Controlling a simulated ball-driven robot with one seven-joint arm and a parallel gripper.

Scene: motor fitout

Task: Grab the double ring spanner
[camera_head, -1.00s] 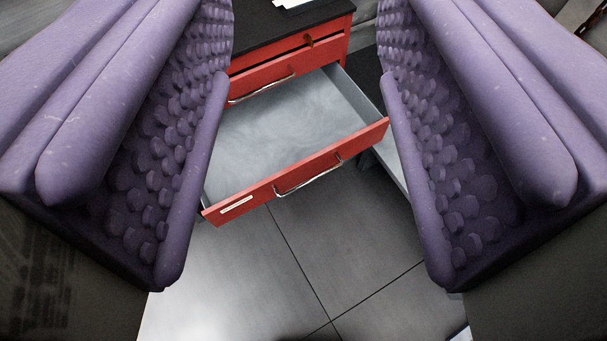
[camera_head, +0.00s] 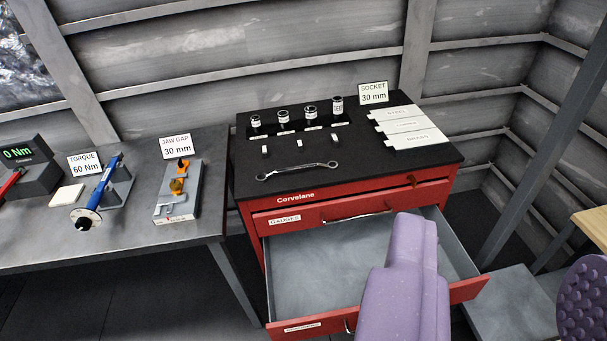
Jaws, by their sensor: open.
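The double ring spanner (camera_head: 298,171) is a silver bar with a ring at each end. It lies flat near the front edge of the black top of the red tool cabinet (camera_head: 320,217). My gripper (camera_head: 503,290) shows at the lower right as two purple fingers set wide apart. The left finger is in front of the open drawer, and the right one is cut off by the picture edge. The gripper is open with nothing visible between the fingers, apart from the spanner and to its lower right.
The open drawer (camera_head: 350,262) looks empty and juts out below the top. Several sockets (camera_head: 310,112) stand in a row behind the spanner, with labelled plates (camera_head: 409,127) to the right. The left bench (camera_head: 140,232) holds a torque wrench (camera_head: 97,190) and a jaw gauge (camera_head: 178,190).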

